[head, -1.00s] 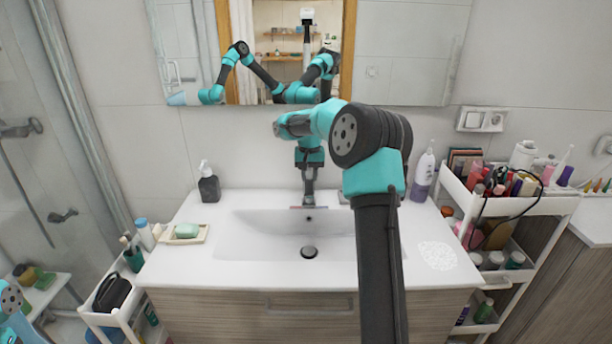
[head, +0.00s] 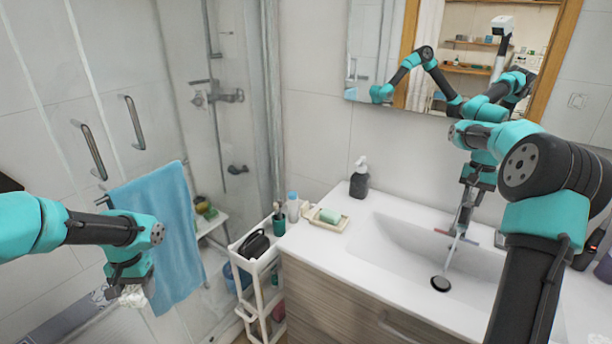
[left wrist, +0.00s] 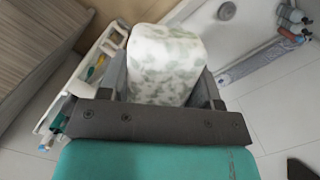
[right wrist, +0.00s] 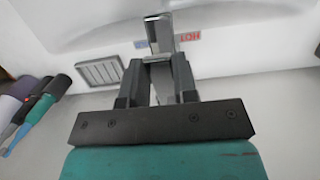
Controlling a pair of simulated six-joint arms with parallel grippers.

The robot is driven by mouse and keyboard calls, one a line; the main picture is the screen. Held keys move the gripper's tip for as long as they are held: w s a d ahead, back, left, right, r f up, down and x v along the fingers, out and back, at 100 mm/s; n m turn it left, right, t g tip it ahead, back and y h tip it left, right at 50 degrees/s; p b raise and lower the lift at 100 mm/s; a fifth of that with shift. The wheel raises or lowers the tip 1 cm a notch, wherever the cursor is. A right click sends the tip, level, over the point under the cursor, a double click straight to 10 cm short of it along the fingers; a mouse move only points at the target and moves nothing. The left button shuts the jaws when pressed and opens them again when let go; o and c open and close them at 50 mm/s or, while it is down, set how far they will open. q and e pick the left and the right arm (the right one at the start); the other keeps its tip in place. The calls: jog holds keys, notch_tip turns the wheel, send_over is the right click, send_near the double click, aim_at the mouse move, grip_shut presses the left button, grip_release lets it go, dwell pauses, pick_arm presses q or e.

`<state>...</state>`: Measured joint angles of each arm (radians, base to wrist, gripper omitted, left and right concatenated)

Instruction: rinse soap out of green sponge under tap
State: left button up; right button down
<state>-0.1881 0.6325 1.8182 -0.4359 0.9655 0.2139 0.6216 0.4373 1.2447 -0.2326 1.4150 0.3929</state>
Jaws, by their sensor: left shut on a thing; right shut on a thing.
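The sponge (left wrist: 165,65) shows in the left wrist view, mostly covered in white suds with green patches. It also shows in the head view (head: 132,298). My left gripper (head: 130,288) is shut on it, in front of the blue towel and well left of the basin. My right gripper (head: 470,205) is shut on the tap's lever (right wrist: 160,35), above the red and blue HOT marking (right wrist: 188,36). The tap body is mostly hidden behind the gripper. A thin stream of water (head: 451,252) runs from the tap towards the drain (head: 440,284).
The white basin (head: 400,240) is empty inside. A white cart (head: 245,265) stands between the left gripper and the vanity. A blue towel (head: 165,235) hangs at left.

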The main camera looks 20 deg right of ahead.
pick_arm(q)
jog(key=shift+s+a, duration=0.1)
jog(key=shift+a, duration=0.2)
pick_arm(e)
jog(key=c, duration=0.9)
grip_release()
jog(key=shift+r, duration=0.1)
jog(key=r, duration=0.4)
jog(key=d+r, duration=0.1)
jog(key=r, duration=0.2)
jog(key=w+r, duration=0.1)
jog(key=r, duration=0.3)
jog(key=shift+w+d+r, duration=0.1)
jog(key=shift+d+r, duration=0.25)
